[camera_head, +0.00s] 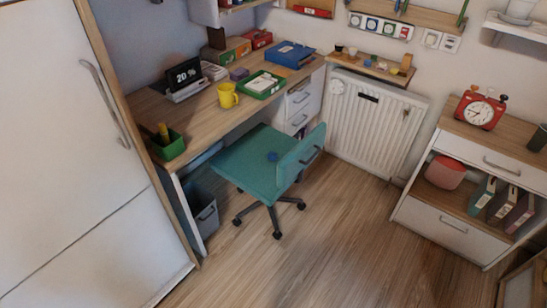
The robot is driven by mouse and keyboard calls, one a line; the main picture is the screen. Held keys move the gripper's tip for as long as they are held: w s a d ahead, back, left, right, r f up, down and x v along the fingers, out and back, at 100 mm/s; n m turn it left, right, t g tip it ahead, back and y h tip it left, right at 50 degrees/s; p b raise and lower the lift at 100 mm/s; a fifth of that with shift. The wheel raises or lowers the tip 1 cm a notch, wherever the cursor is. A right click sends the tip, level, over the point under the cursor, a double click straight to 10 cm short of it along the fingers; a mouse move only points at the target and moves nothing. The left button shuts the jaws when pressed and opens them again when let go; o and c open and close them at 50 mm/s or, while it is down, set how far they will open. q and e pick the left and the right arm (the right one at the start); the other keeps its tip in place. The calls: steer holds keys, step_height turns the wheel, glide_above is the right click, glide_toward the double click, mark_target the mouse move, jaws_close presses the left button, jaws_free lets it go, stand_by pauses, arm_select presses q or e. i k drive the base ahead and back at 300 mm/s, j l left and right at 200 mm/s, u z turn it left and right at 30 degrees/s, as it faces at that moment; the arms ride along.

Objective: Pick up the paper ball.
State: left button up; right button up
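I see no other thing that looks like a paper ball. Neither of my grippers is in view.
The chair stands on wheels at the wooden desk (215,120), with a grey bin (205,215) under the desk. A white cabinet (85,140) is at the left and a drawer shelf (475,145) at the right. The wooden floor (320,240) in front is clear.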

mark_target(272, 156)
steer(key=i+j+u, duration=0.15)
steer(key=j+u, duration=0.15)
steer(key=i+j+u, duration=0.2)
steer(key=j+u, duration=0.15)
steer(key=i+j+u, duration=0.3)
steer(key=k+j, duration=0.05)
steer(key=j, duration=0.1)
